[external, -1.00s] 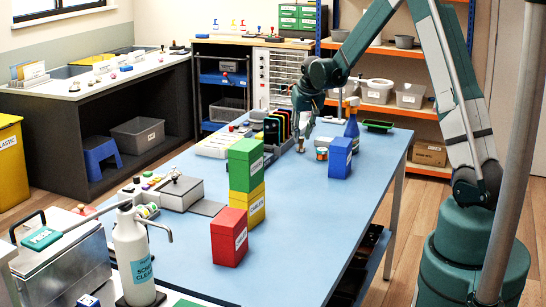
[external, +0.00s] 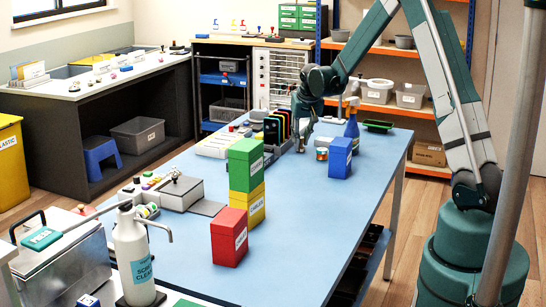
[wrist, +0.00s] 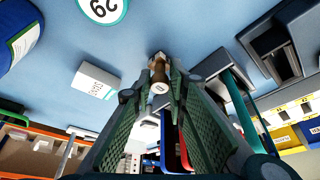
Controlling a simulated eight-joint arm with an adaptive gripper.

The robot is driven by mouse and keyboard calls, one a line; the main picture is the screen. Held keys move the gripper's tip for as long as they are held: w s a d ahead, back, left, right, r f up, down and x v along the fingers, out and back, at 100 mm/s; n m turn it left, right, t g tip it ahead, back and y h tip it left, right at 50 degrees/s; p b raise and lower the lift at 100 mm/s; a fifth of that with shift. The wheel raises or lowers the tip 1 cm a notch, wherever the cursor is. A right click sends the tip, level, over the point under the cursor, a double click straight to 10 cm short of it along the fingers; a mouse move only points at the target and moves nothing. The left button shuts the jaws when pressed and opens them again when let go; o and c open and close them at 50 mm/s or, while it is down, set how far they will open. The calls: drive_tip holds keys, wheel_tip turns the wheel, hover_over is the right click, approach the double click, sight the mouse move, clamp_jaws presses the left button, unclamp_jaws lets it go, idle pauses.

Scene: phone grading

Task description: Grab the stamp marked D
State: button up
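My gripper (external: 301,149) is low over the far part of the blue table in the external view. In the wrist view my gripper's green-padded fingers (wrist: 161,80) come in from both sides onto a small stamp. The stamp (wrist: 159,74) has a brown handle and a pale round end with a small dark mark, too small to read surely as D. The fingertips lie close against both sides of the stamp, with no clear gap. The stamp's foot is partly hidden. In the external view the gripper hides the stamp.
A row of coloured phones (external: 277,128) in a holder stands just left of the gripper. A blue box (external: 340,157), a spray bottle (external: 352,125) and a small jar (external: 322,154) stand to the right. Green, yellow and red boxes (external: 230,238) stand nearer. The right front tabletop is clear.

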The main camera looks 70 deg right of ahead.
drive_tip(key=shift+c, duration=1.2)
drive_tip(key=shift+r, duration=0.1)
wheel_tip(320, 180, up, 10)
drive_tip(key=shift+f+p, duration=0.1)
drive_tip(key=shift+p, duration=1)
